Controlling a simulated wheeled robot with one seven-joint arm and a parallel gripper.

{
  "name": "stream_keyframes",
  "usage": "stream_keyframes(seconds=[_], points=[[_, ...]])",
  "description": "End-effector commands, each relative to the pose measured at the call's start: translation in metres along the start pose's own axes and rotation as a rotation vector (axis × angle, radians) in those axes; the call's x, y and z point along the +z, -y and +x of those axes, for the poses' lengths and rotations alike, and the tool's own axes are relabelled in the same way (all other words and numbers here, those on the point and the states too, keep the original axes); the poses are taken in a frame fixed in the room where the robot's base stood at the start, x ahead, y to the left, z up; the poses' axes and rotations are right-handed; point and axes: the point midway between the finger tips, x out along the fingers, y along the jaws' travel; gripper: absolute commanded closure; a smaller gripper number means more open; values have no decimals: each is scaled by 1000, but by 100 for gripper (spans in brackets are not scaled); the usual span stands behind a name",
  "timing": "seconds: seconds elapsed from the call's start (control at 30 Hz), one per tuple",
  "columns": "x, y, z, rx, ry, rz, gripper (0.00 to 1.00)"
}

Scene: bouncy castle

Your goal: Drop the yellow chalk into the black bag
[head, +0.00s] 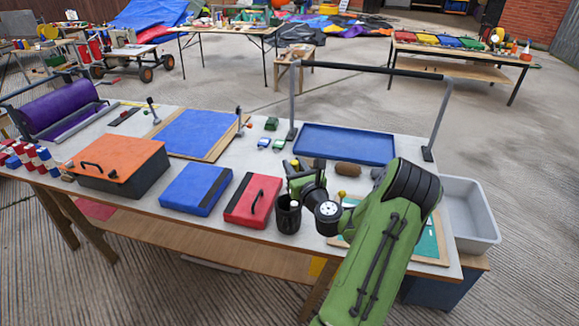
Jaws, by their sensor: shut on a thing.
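My gripper (296,168) is at the front middle of the long table, beyond my black-and-white wrist joint. It is shut on a small yellow piece, which looks like the yellow chalk (295,163); the fingertips are small and partly hidden by my own arm. A black open-topped container (288,216), perhaps the black bag, stands close in front of the gripper, right of the red case. Something pale shows at its mouth. The gripper is beyond and above it in the picture; I cannot tell the gap between them.
A red case (253,201), a blue case (196,189) and an orange-lidded box (117,165) line the front edge to the left. A blue tray (345,145) lies behind, under a metal-framed bar (370,69). A grey tub (468,214) stands at the right end.

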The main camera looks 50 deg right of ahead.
Motion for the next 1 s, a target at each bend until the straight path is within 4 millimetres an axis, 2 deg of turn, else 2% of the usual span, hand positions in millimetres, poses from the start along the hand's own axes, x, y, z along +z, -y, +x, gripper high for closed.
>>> stream_keyframes(seconds=[0.3, 0.4, 0.67, 0.7, 0.9, 1.0], points=[[-49, 0, 0, 1, 0, 0, 98], [-59, 0, 0, 1, 0, 1, 98], [-58, -1, 0, 2, 0, 1, 98], [-58, -1, 0, 2, 0, 1, 68], [-57, 0, 0, 1, 0, 0, 40], [-58, 0, 0, 1, 0, 0, 40]])
